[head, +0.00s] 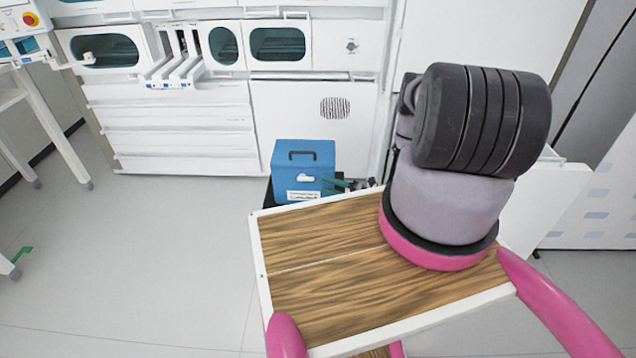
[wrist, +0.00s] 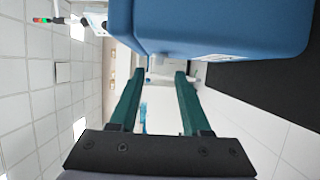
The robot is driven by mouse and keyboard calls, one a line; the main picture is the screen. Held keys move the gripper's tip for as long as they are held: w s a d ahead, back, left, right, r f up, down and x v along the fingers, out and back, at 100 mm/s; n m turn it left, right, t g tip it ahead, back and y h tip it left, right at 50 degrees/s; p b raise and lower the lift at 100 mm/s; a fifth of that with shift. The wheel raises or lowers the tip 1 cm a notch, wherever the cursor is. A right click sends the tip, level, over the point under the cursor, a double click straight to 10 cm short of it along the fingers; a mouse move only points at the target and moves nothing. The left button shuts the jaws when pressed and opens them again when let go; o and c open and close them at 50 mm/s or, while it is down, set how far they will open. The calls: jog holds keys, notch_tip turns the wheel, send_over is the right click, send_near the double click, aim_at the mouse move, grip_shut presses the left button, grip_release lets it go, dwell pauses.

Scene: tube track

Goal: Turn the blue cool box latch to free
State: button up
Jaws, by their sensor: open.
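The blue cool box (head: 285,185) stands beyond the far edge of the wooden-topped surface in the head view. It has a dark handle on top and a white latch (head: 305,178) on its front, lying roughly level. My gripper (head: 326,184) has green fingers at the box's right front, close to the latch's right side. In the wrist view the gripper (wrist: 158,74) is open, with nothing clearly between the fingers. The blue box (wrist: 220,30) fills the upper part of that view beside the fingers; the latch cannot be made out there. Contact cannot be told.
The box rests on a dark base (head: 268,193). The wood-grain top (head: 320,275) with a white rim lies in front, below my arm. White cabinets (head: 175,125) line the wall behind. The floor at left (head: 150,250) is clear.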

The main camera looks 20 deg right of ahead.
jog(key=v, duration=0.4)
jog(key=shift+s+d, duration=0.15)
jog(key=shift+s, duration=0.05)
jog(key=shift+d, duration=0.1)
